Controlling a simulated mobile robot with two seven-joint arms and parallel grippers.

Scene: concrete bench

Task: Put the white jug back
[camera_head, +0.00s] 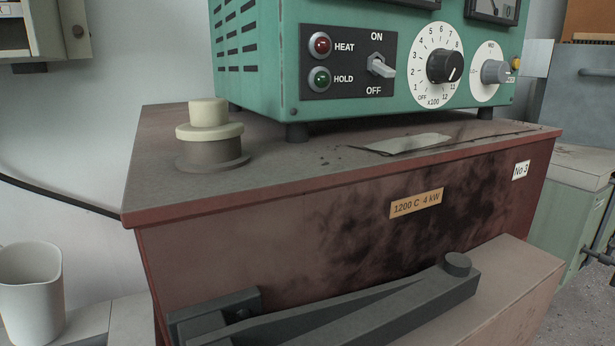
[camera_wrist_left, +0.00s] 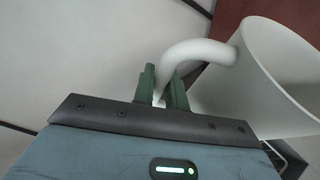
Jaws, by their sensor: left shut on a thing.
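The white jug (camera_head: 32,295) is at the lower left of the head view, upright or nearly so, with its lower end close to the picture's bottom edge. It also shows large at the right of the left wrist view (camera_wrist_left: 272,92). My left gripper (camera_wrist_left: 165,82) is shut on the jug's curved handle (camera_wrist_left: 200,52), with a green finger on each side of it. The left gripper does not show in the head view. I cannot tell whether the jug touches a surface beneath it. My right gripper is in neither view.
A dark red furnace (camera_head: 270,255) stands right of the jug, with a black lever (camera_head: 370,305) in front. On its top are a green control box (camera_head: 270,60) and a stack of round pieces (camera_head: 209,135). A pale ledge (camera_head: 130,318) lies beside the jug; a black cable (camera_head: 60,195) runs behind.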

